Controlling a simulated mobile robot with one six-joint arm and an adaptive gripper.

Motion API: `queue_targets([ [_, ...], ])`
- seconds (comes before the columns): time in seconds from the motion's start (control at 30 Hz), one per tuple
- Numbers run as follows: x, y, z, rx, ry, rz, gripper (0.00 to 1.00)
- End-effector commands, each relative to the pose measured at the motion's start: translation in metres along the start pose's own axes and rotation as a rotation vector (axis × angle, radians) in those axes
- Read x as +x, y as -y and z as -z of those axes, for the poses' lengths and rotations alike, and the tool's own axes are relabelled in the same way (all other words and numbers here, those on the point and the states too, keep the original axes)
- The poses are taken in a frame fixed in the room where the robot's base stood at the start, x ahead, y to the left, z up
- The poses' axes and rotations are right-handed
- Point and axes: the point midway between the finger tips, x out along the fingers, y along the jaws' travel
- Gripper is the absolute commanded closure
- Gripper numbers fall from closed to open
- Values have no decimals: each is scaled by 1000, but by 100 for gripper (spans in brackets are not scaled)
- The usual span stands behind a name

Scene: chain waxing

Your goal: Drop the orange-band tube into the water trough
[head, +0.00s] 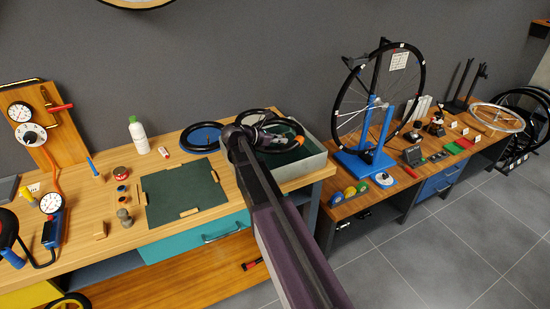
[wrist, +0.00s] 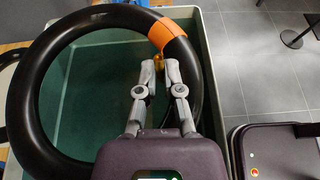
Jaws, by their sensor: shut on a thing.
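The orange-band tube is a black ring with one orange stretch; it shows large in the wrist view (wrist: 28,105) and as a dark loop in the head view (head: 289,126). My gripper (wrist: 160,68) is shut on this tube, near the orange band; the exact contact is partly hidden by the fingers. The water trough, a grey-walled box with a green inside, lies beneath it in the head view (head: 308,166) and the wrist view (wrist: 228,125). The ring overlaps much of the trough's opening, with its left side reaching the left wall in the wrist view. Its height above the water is unclear.
Another black tube (head: 187,140) lies on a blue disc left of the trough. A white bottle (head: 139,136) and a green mat (head: 188,192) are on the wooden bench. A wheel on a blue stand (head: 364,162) stands on the bench to the right.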

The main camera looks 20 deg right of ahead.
Motion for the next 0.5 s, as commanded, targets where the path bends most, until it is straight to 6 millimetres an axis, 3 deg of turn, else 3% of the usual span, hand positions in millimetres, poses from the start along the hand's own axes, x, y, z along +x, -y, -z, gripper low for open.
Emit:
queue_targets([
  [0.2,6,0,17,0,0,-1,100],
  [0.5,8,0,22,0,0,-1,100],
])
